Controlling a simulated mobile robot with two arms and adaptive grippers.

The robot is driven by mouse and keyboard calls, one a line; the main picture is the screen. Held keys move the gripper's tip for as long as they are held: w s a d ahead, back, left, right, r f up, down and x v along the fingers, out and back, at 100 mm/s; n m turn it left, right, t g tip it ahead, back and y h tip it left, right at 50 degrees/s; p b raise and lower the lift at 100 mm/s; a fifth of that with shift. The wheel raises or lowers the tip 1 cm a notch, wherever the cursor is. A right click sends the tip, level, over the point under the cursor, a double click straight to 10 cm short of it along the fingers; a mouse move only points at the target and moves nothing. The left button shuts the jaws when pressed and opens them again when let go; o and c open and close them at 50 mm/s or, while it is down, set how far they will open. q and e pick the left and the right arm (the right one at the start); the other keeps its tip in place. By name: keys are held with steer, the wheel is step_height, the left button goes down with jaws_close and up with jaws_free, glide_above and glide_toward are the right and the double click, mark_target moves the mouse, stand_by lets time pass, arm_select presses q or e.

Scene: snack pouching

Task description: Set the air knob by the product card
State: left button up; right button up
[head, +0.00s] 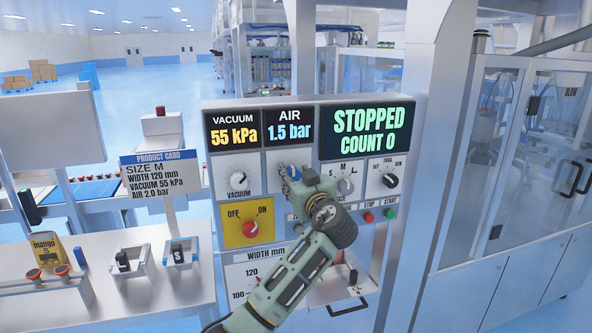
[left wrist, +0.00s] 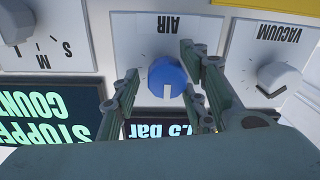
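The product card (head: 160,175) at the left reads size M, width 120 mm, vacuum 55 kPa, air 2.0 bar. The air display (head: 289,127) on the panel reads 1.5 bar. The blue air knob (left wrist: 167,77) sits under it, with a white pointer mark; in the head view my gripper mostly hides it. My left gripper (head: 294,178) is in front of the knob. In the left wrist view its fingers (left wrist: 160,75) are open, one on each side of the knob, with a gap at least on the left. My right gripper is not in view.
Close by are the vacuum knob (head: 238,187), the size selector (head: 345,185), the mode knob (head: 390,181) and the red off/on switch (head: 250,229). The stop button (head: 368,217) and start button (head: 389,213) are at the lower right. The screen (head: 367,132) reads stopped, count 0.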

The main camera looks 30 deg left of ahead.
arm_select(q)
steer(key=shift+w+a, duration=0.2)
steer(key=shift+s, duration=0.1)
steer(key=c, duration=1)
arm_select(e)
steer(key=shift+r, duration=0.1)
arm_select(q)
steer(key=shift+m, duration=0.3)
steer(key=shift+f+m+b, duration=0.1)
steer(key=shift+m+b, duration=0.35)
steer(key=shift+m, duration=0.05)
steer(key=shift+m+b, duration=0.35)
steer(key=shift+m, duration=0.75)
steer(key=m, duration=0.2)
steer(key=shift+f+m, duration=0.1)
steer(key=shift+m, duration=0.3)
steer(key=shift+f+m, duration=0.1)
steer(key=shift+m, duration=0.6)
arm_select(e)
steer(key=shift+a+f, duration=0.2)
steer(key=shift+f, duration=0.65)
arm_select(q)
steer(key=shift+f, duration=0.1)
